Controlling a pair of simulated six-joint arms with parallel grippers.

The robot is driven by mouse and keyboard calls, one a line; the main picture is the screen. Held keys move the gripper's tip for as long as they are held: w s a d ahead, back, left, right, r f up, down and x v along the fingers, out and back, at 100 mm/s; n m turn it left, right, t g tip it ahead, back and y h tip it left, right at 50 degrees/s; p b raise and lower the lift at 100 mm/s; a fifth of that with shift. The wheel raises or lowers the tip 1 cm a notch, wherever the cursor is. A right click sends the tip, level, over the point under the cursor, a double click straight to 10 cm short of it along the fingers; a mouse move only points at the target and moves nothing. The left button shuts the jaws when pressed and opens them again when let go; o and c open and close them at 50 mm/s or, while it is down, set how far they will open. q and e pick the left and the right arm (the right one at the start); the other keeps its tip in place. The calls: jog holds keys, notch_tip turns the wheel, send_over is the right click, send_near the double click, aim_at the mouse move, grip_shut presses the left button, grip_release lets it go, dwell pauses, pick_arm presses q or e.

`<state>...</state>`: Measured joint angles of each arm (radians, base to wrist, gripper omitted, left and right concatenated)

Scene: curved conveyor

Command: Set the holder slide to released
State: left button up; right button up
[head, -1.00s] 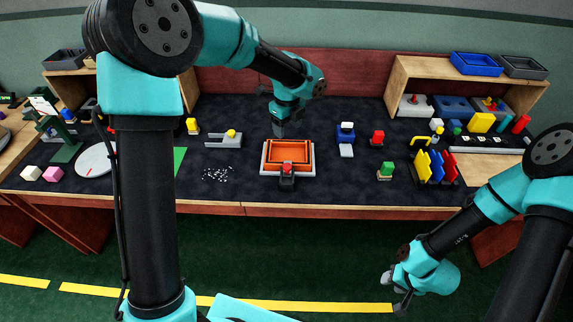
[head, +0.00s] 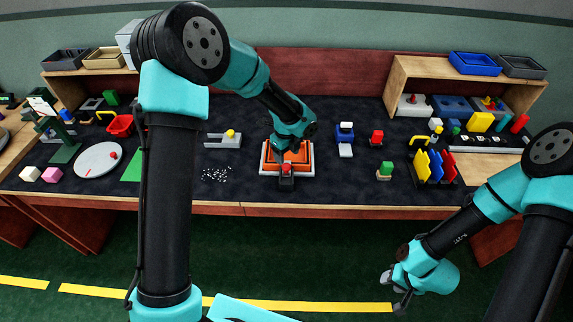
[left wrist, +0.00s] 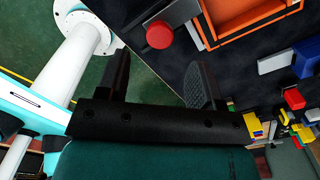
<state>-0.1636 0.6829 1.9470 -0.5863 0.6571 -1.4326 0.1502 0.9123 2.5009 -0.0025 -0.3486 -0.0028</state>
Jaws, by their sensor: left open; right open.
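An orange tray (head: 302,156) sits in a pale holder (head: 266,169) at the front middle of the bench. A dark slide with a red knob (head: 286,168) is at the holder's front edge, and I take this to be the holder slide. My left gripper (head: 283,155) is over the tray, just behind the knob, and partly hides it. In the left wrist view, the red knob (left wrist: 159,34) lies beyond the two spread, empty fingers, and the orange tray (left wrist: 240,35) is at upper right. My right gripper (head: 400,293) is open, low in front of the bench, well away from the slide.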

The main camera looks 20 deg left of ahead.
aim_at(286, 166)
pick_arm(q)
notch_tip(286, 166, down, 6)
jog(key=shift+r, duration=0.1)
dwell(0.4)
grip_shut()
dwell(0.3)
